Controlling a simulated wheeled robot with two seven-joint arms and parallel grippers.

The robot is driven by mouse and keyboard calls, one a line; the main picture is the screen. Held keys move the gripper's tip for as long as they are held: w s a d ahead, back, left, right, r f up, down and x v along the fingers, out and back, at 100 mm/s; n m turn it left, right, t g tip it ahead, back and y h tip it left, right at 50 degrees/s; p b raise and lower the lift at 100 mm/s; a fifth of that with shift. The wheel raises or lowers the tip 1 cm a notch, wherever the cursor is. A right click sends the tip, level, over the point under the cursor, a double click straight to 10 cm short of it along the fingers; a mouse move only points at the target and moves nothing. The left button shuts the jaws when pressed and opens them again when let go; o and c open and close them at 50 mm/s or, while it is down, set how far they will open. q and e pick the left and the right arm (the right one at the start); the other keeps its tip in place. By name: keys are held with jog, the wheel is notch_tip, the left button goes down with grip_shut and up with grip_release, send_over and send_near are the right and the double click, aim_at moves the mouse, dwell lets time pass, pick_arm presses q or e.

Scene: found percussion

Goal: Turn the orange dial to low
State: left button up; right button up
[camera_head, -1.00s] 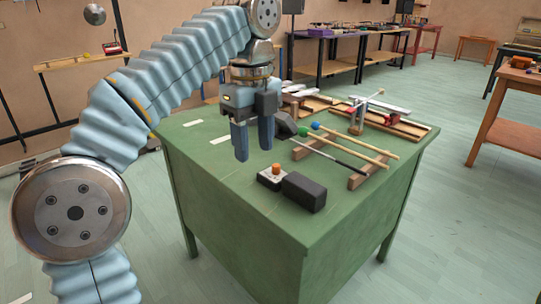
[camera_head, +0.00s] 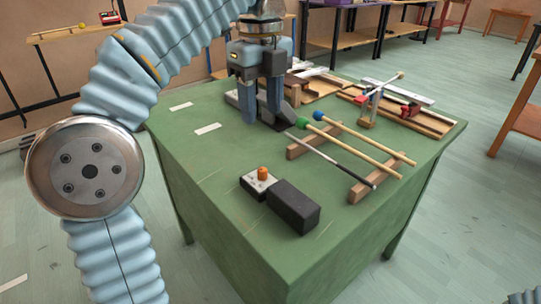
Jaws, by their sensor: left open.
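The orange dial (camera_head: 263,173) stands upright on a small light-grey box (camera_head: 257,185) on the green table (camera_head: 225,240). A black block (camera_head: 293,207) sits right beside that box. My left gripper (camera_head: 262,115) is open and empty, fingers pointing down, above and behind the dial in the picture. It is apart from the dial. The markings around the dial are too small to read. My right gripper is not in view.
Mallets with green (camera_head: 318,115) and blue heads and a dark rod lie across wooden rests (camera_head: 376,178) right of the dial. A dark wedge-shaped object stands by my left gripper. Wooden instruments (camera_head: 405,115) fill the table's back right. The front left tabletop is clear.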

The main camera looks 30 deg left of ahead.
aim_at(262, 170)
pick_arm(q)
notch_tip(262, 170, down, 13)
jog(key=b, duration=0.5)
jog(key=shift+s+f+b, duration=0.1)
jog(key=shift+f+b, duration=0.1)
jog(key=shift+b, duration=0.2)
grip_shut()
